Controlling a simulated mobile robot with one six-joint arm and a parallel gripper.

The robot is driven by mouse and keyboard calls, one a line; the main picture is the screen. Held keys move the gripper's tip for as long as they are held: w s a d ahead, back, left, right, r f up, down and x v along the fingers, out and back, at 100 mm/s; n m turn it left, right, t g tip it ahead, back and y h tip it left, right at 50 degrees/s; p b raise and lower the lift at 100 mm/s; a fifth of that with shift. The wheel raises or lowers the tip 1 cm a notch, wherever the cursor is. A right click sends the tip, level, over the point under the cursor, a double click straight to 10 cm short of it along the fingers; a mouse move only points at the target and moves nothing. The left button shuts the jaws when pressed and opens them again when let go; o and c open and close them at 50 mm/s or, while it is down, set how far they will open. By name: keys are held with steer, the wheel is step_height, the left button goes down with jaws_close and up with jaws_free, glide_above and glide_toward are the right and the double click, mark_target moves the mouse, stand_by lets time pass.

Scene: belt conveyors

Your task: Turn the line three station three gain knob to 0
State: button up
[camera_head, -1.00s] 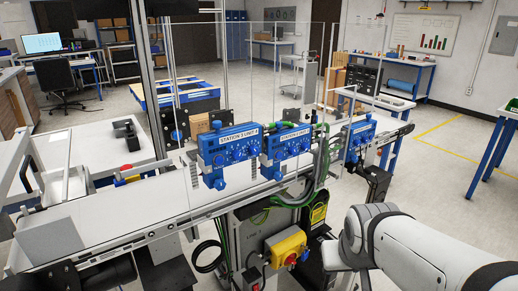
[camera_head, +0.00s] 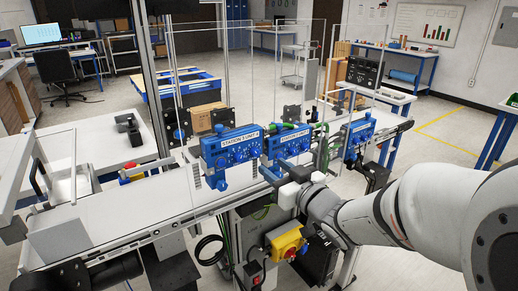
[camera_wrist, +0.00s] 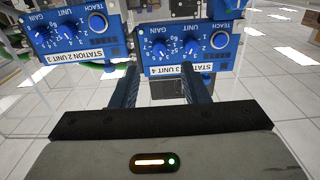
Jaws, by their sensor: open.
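Three blue control boxes stand along the belt. The left box (camera_head: 232,155), apparently labelled station 3, unit 4, also shows upside down at right in the wrist view (camera_wrist: 222,62), with its gain knob (camera_wrist: 159,48). The middle box (camera_head: 290,143), labelled station 2, unit 3, is at left in the wrist view (camera_wrist: 75,52). The right box (camera_head: 358,133) has a label too small to read. My gripper (camera_head: 275,172) is open in front of the left and middle boxes. In the wrist view its fingers (camera_wrist: 160,70) are apart with nothing held, below the station 3 box's label.
The white belt (camera_head: 150,200) runs below the boxes. Clear panels (camera_head: 200,70) stand behind them. A yellow switch box with a red knob (camera_head: 287,243) and cables hang below the belt near my arm. Open floor lies to the right.

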mark_target(256, 154)
steer(key=p+x, duration=0.1)
steer(key=x, duration=0.6)
